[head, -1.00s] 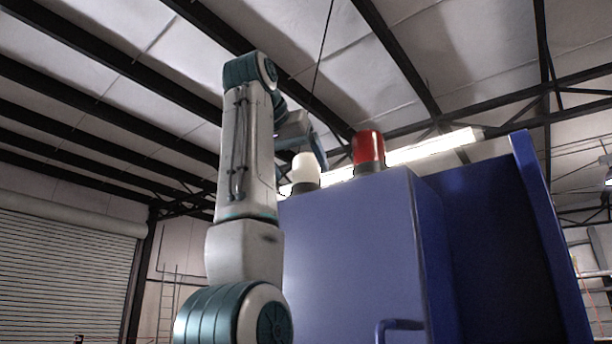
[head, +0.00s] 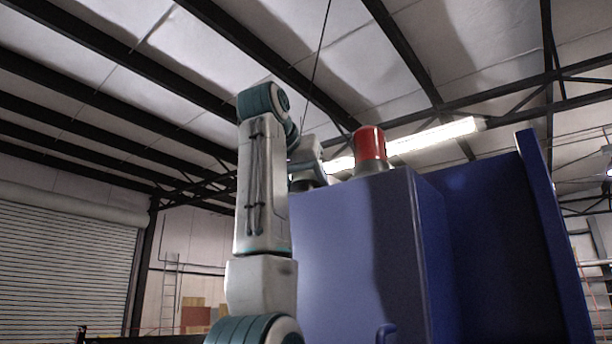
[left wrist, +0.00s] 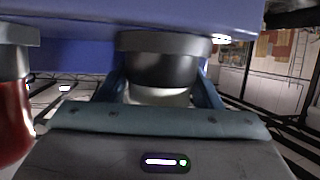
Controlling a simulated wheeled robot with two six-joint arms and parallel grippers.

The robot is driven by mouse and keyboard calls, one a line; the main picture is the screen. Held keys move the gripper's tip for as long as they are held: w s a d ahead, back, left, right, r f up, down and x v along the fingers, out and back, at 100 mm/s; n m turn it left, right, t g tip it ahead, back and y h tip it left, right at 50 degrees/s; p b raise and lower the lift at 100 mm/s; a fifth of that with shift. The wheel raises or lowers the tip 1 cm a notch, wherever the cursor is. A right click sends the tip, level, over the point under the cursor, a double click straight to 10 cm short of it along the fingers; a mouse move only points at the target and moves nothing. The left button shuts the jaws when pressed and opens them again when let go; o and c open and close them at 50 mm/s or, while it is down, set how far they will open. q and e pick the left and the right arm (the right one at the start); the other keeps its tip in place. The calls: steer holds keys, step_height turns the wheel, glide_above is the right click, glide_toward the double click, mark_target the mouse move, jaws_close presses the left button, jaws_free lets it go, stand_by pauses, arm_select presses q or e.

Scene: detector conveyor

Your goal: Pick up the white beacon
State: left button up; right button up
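The white beacon (left wrist: 158,97) shows in the left wrist view, between the two fingers of my left gripper (left wrist: 163,88). Its dark base sits on the blue cabinet (head: 350,240), which appears at the top of that view. In the head view the white dome is hidden behind my gripper (head: 308,160), and only the dark base (head: 308,184) shows. The fingers are apart, one on each side of the beacon; I cannot tell whether they touch it. My right gripper is not in view.
A red beacon (head: 370,145) stands beside it on the cabinet top; it also shows at the left wrist view's left edge (left wrist: 12,118). A raised blue panel (head: 550,230) rises at the cabinet's right. A shutter door (head: 65,265) is far left.

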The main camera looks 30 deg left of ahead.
arm_select(q)
steer(key=shift+c, duration=1.4)
steer(key=shift+r, duration=0.1)
